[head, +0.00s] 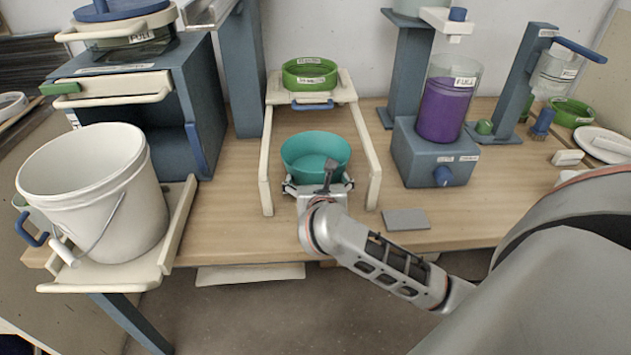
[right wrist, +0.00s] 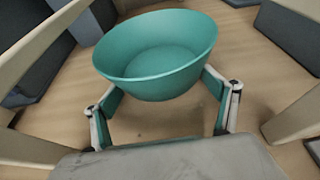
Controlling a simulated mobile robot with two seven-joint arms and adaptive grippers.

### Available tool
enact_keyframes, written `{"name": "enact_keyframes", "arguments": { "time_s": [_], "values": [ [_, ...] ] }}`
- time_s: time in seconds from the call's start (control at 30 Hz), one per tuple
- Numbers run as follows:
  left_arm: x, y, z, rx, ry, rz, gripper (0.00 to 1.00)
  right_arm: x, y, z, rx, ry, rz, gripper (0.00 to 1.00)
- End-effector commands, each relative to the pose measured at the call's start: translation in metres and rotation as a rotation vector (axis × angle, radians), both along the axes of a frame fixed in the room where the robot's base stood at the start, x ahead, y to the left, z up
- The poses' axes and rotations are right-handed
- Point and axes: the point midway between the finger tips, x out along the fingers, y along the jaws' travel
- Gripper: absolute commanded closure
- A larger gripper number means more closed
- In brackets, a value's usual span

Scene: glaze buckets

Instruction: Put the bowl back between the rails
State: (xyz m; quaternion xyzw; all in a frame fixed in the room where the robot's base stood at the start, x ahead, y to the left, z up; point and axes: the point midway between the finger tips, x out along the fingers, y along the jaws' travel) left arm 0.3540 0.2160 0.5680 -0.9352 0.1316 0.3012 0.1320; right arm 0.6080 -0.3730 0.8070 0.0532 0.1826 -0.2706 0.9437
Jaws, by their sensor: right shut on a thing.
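The teal bowl (head: 315,152) is upright and empty between the two cream rails, the left rail (head: 266,165) and the right rail (head: 368,155). In the right wrist view the bowl (right wrist: 157,55) sits between the fingertips of the gripper (right wrist: 165,108), with a rail on each side. Whether the bowl's base touches the table cannot be told. My left gripper is not in view.
A green bowl (head: 310,74) sits on the shelf behind the rails. A white bucket (head: 95,195) stands on a cream platform at left. A purple-filled container (head: 447,105) stands on a blue-grey base at right. A grey plate (head: 406,219) lies near the front edge.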

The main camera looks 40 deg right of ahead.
Motion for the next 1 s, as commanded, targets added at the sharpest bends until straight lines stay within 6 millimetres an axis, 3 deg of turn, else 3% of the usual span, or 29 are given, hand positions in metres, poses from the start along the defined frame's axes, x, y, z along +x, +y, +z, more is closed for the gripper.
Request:
{"name": "enact_keyframes", "arguments": {
  "time_s": [0.43,0.47,0.5,0.87,1.0],
  "values": [
    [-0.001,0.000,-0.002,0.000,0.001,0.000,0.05,0.000,0.000,-0.005,0.000,-0.002,0.000,0.57],
    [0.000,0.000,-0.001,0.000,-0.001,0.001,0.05,0.000,0.000,-0.005,0.000,-0.002,0.000,0.06],
    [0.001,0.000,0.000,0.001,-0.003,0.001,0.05,0.000,0.000,-0.004,0.000,-0.002,0.000,0.00],
    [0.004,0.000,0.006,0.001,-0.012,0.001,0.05,0.000,0.000,0.002,-0.001,-0.005,0.000,0.00],
    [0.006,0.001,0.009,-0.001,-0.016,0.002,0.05,-0.012,0.009,0.007,0.003,-0.005,0.002,0.00]
  ]
}}
